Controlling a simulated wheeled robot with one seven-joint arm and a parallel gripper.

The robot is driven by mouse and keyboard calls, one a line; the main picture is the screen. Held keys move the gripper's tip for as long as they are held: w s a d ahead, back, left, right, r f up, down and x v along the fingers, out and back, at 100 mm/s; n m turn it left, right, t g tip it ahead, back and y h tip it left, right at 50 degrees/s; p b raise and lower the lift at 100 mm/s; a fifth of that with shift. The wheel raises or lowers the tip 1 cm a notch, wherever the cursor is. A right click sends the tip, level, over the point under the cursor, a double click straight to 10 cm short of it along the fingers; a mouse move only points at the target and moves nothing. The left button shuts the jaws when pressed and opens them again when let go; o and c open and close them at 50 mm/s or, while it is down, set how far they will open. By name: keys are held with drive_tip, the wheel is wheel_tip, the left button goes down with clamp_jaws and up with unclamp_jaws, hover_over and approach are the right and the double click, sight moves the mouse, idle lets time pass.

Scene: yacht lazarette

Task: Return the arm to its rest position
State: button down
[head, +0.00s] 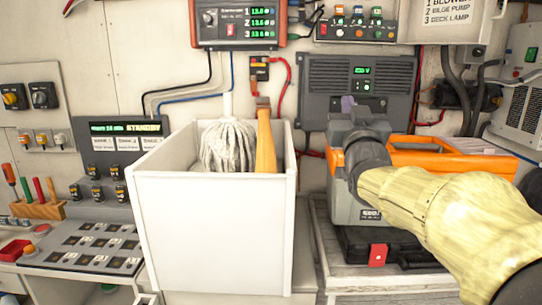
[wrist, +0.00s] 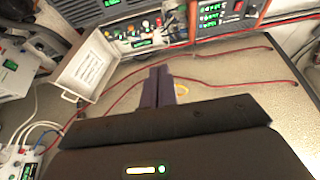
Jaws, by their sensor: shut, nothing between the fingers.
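My arm, in a pale yellow sleeve, reaches in from the lower right of the head view. Its grey wrist is raised in front of a grey wall unit and an orange-edged tray. The purple fingers of my gripper (head: 348,103) just show above the wrist, small and partly hidden. In the wrist view the purple fingers of my gripper (wrist: 160,84) stand side by side, closed together and empty. They point towards the wall panels, with no contact visible.
A white bin (head: 212,235) holding a mop (head: 228,148) and an orange-handled tool stands left of my arm. An orange-edged tray (head: 440,160) lies behind my arm. Panels, cables and a white open box (wrist: 92,68) are on the wall. A switch console (head: 95,245) is at left.

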drive_tip(key=s+f+g, duration=0.2)
drive_tip(key=f+g, duration=0.3)
drive_tip(key=f, duration=0.9)
drive_tip(key=s+f+g, duration=0.2)
drive_tip(key=f+g, duration=0.3)
drive_tip(key=f, duration=0.9)
drive_tip(key=s+f+g, duration=1)
drive_tip(key=s+f, duration=0.8)
drive_tip(key=s, duration=0.2)
drive_tip(key=shift+a+f, duration=0.25)
drive_tip(key=shift+a, duration=0.15)
drive_tip(key=shift+w, duration=0.1)
